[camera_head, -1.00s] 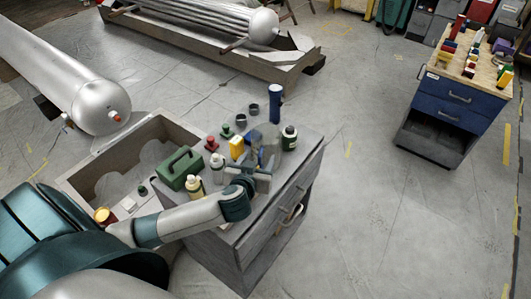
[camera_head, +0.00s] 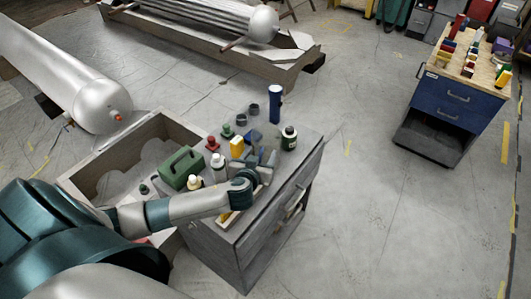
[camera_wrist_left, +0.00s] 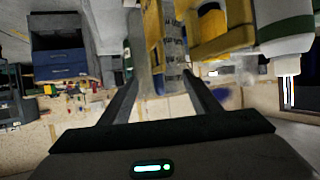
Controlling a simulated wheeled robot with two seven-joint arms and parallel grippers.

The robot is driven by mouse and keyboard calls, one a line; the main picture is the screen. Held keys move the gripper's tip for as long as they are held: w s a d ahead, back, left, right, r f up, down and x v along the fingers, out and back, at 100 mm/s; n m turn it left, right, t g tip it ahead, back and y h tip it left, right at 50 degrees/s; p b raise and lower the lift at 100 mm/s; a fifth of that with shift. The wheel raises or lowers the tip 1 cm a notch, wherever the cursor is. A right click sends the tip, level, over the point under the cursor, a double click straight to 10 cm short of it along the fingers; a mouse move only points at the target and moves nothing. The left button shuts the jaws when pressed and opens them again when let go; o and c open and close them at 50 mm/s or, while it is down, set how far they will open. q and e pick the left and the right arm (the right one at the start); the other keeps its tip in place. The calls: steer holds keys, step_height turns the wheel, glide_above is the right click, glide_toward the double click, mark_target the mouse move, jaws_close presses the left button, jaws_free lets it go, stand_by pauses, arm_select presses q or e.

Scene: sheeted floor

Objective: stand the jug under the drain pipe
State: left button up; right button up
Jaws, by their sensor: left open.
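My left gripper (camera_head: 264,163) is over the cabinet top, among small items. Its open fingers also show in the left wrist view (camera_wrist_left: 160,80), with nothing clearly held between them. Yellow things stand just beyond the fingertips there. A green box-shaped container with a handle (camera_head: 180,168) stands left of the gripper; I cannot tell if it is the jug. A silver tank (camera_head: 95,98) lies at the left. A small orange-tipped fitting (camera_head: 118,117) on its end may be the drain pipe, but this is unclear. My right gripper is out of view.
The grey cabinet (camera_head: 238,242) carries a dark bottle (camera_head: 289,138), a blue cylinder (camera_head: 275,104), a yellow item (camera_head: 237,147) and several small bottles. An open bin (camera_head: 95,160) adjoins it. A blue drawer cabinet (camera_head: 455,106) stands right. The floor between is clear.

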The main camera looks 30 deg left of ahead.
arm_select(q)
jaws_close()
steer(key=shift+r, duration=0.15)
steer(key=shift+r, duration=0.25)
step_height(320, 180, up, 8)
steer(key=shift+r+b, duration=0.2)
steer(key=shift+b, duration=0.7)
steer(key=shift+r, duration=0.4)
